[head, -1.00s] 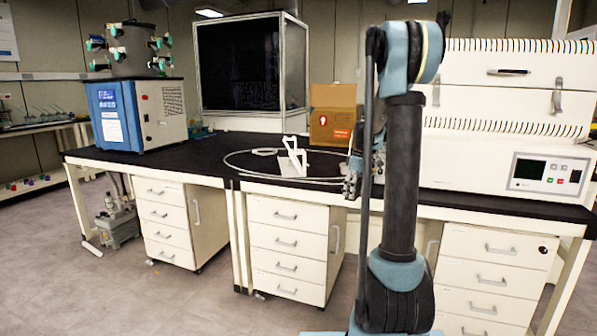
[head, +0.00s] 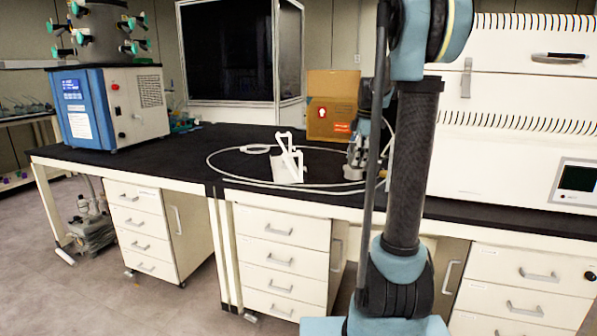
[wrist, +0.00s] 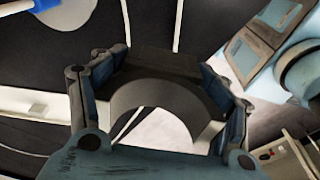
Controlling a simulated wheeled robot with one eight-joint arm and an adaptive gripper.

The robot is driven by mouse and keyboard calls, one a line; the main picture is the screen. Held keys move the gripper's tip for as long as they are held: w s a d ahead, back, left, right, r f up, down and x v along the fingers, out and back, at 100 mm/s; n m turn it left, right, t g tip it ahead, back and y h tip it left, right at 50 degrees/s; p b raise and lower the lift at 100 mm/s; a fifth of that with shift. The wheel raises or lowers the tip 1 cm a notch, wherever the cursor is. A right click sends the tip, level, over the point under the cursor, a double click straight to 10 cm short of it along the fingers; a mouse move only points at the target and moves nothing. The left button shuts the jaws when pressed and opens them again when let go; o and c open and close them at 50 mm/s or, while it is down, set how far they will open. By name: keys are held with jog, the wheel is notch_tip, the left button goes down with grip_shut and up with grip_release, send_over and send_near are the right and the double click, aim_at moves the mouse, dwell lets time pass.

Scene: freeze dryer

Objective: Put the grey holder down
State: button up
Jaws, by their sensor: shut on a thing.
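The grey holder (wrist: 165,88) is a dark grey block with a curved arch, held between the two fingers of my gripper (wrist: 160,78) in the wrist view. My gripper is shut on it. In the head view my gripper (head: 360,150) hangs fingers down over the black bench top, right of a white stand and partly behind my own arm. A grey shape (head: 354,172) shows below the fingers, at or just above the bench. I cannot tell whether it touches.
The white stand (head: 287,168) is on the bench (head: 185,155) inside a loop of pale hose (head: 222,174). A cardboard box (head: 331,112) stands behind the gripper. A large white machine (head: 500,150) is at the right. A blue machine (head: 92,105) is at the left. Bench left of the hose is clear.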

jog(key=shift+w+f, duration=0.1)
jog(key=shift+w, duration=0.15)
send_over(351, 190)
jog(key=f, duration=0.4)
jog(key=shift+w+d+f, duration=0.15)
jog(key=shift+d+f, duration=0.15)
jog(key=shift+d, duration=0.05)
jog(key=shift+f, duration=2.6)
jog(key=o, duration=1.5)
jog(key=shift+o, duration=0.2)
